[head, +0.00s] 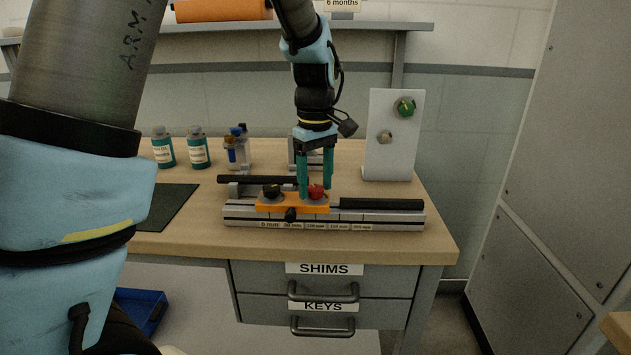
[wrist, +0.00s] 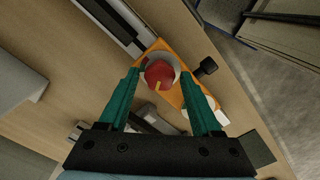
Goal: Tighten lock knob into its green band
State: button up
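A red knob (head: 316,191) with a yellow pointer mark sits on the orange carriage (head: 267,207) of a slotted rail fixture. It also shows in the wrist view (wrist: 159,75), over a pale round disc. I cannot make out a green band around it. My gripper (head: 315,187) points down over the carriage with its green fingers on either side of the red knob. In the wrist view the fingers (wrist: 162,75) stand apart, with a gap visible at the right of the knob; the left fingertip is very near it. A black knob (head: 271,191) sits left on the carriage.
Another black knob (head: 290,214) sticks out from the carriage's front. The rail (head: 390,215) carries distance labels. A white panel (head: 378,155) with a green knob (head: 404,106) stands behind right. Bottles (head: 198,150) stand at the back left. Bench space shows right of the rail.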

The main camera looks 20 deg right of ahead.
grip_shut()
dwell(0.3)
jog(key=m+p, duration=0.1)
jog(key=m, duration=0.3)
jog(key=shift+r, duration=0.1)
jog(key=shift+m+p, duration=0.5)
jog(key=shift+m, duration=2)
jog(key=shift+o, duration=1.3)
grip_release()
